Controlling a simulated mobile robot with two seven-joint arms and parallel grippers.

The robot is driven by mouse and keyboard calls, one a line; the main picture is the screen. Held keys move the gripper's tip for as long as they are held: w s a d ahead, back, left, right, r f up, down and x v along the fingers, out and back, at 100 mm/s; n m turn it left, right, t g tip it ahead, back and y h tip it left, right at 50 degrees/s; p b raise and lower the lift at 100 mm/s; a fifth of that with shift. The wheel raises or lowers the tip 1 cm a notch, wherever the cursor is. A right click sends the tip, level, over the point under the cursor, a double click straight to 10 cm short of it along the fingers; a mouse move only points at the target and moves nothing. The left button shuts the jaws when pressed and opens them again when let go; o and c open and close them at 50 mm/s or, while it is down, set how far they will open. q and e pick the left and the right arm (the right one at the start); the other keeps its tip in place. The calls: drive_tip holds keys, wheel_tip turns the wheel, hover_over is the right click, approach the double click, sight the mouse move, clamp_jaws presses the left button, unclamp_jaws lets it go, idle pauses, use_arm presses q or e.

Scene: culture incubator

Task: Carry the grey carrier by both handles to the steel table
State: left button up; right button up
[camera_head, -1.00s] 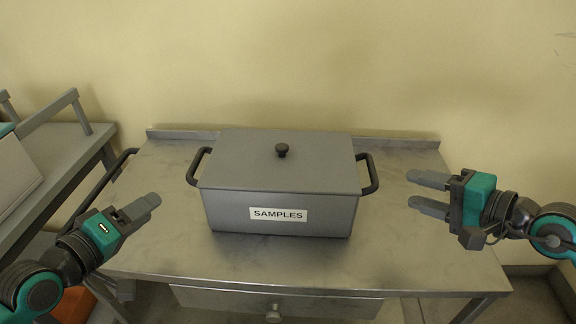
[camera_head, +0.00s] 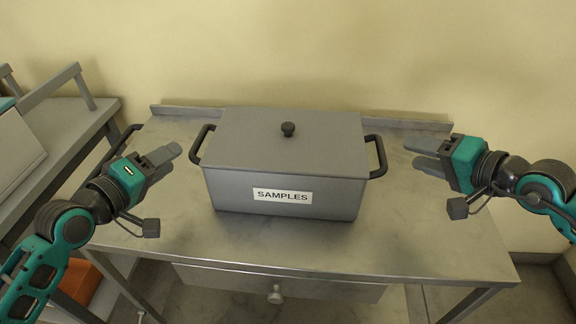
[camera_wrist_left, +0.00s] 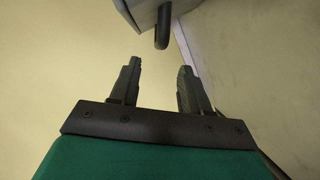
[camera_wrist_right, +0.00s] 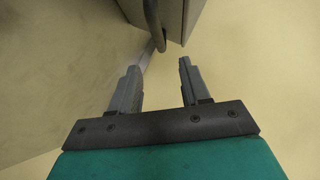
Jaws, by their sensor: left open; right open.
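The grey carrier (camera_head: 285,175), a lidded box labelled SAMPLES, stands upright on the steel table (camera_head: 420,240). It has a dark left handle (camera_head: 197,146) and a dark right handle (camera_head: 381,157). My left gripper (camera_head: 172,160) is open and empty, a short way left of the left handle. In the left wrist view the left handle (camera_wrist_left: 162,28) lies beyond the gap between the fingers. My right gripper (camera_head: 410,155) is open and empty, just right of the right handle. In the right wrist view the right handle (camera_wrist_right: 154,28) lies ahead of the fingers. Neither gripper touches the carrier.
A grey shelf or cart (camera_head: 75,135) with raised rails stands at the left, beside the table. A low ledge (camera_head: 420,124) runs along the table's back, in front of the wall. The table is clear around the carrier. A drawer with a knob (camera_head: 275,294) is below.

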sight(195, 143)
use_arm(q)
drive_tip(key=x, duration=0.8)
drive_tip(key=shift+w+d+f, duration=0.1)
drive_tip(key=shift+w+d, duration=0.1)
drive_tip(key=shift+w, duration=0.15)
use_arm(e)
drive_tip(key=x, duration=0.9)
use_arm(q)
drive_tip(key=shift+c, duration=0.3)
use_arm(e)
drive_tip(key=shift+c, duration=0.3)
use_arm(q)
clamp_jaws()
use_arm(e)
clamp_jaws()
drive_tip(key=shift+r, duration=0.15)
